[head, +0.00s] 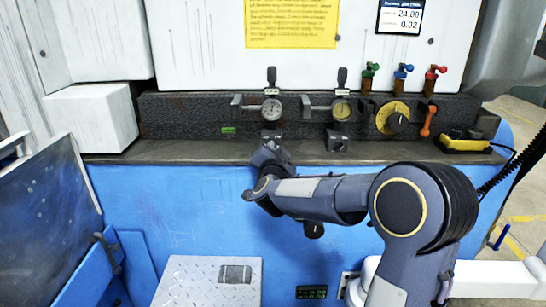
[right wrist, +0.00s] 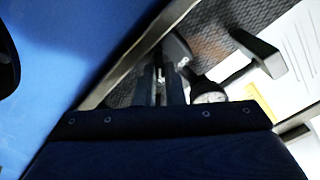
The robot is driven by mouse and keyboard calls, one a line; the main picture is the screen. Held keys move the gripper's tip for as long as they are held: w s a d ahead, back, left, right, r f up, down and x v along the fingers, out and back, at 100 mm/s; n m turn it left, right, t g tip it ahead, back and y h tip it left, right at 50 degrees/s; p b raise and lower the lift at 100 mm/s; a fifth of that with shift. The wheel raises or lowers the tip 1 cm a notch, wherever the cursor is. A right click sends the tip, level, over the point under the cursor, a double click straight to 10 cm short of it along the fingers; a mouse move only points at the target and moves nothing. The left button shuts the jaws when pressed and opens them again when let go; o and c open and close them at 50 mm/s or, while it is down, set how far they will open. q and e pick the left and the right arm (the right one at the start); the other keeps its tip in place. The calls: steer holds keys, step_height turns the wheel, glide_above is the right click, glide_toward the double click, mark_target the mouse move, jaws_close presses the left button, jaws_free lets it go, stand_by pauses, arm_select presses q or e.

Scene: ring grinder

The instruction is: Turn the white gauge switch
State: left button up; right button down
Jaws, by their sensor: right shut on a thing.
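The white-faced gauge (head: 271,109) is on the dark panel, left of a yellow-faced gauge (head: 341,109). My right gripper (head: 270,145) reaches up from below to the switch (head: 271,134) under the white gauge. The gripper hides most of that switch. In the right wrist view, the two fingers (right wrist: 160,88) are shut on the switch, with only a small light part showing between them. The white gauge also shows there (right wrist: 209,93), just right of the fingers. My left gripper is not in view.
A similar switch (head: 337,142) sits under the yellow gauge. Silver handles stick out beside both gauges. Farther right are a yellow dial (head: 393,118) and red, blue and green valves. A ledge (head: 190,151) runs below the panel; a yellow device (head: 465,144) lies on its right.

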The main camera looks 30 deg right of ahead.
steer(key=shift+f+m+b, duration=0.1)
steer(key=shift+m+b, duration=0.2)
steer(key=shift+m, duration=0.3)
steer(key=c, duration=1.8)
jaws_free()
steer(key=v, duration=0.8)
steer(key=shift+p, duration=0.4)
steer(key=shift+d, duration=0.1)
